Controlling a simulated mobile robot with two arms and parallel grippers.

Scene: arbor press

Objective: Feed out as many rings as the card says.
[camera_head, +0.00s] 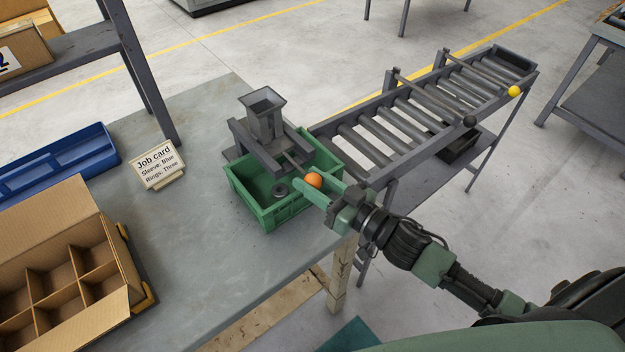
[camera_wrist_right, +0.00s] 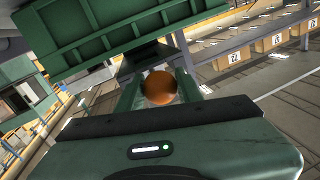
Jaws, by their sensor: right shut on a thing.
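The job card (camera_head: 158,166) on the table reads "Sleeve: Blue" and "Rings: Three". A grey feeder (camera_head: 265,120) with a hopper on top stands behind a green crate (camera_head: 268,219). One dark ring (camera_head: 280,190) lies in the crate; part of the inside is hidden by the crate's wall and my gripper. My right gripper (camera_head: 312,181) is shut on an orange knob (camera_head: 315,180) over the crate's right side. The knob (camera_wrist_right: 160,88) also shows between the fingers in the right wrist view. My left gripper is not in view.
A cardboard box with compartments (camera_head: 105,228) and a blue bin (camera_head: 75,163) stand on the table's left. The table's front middle is clear.

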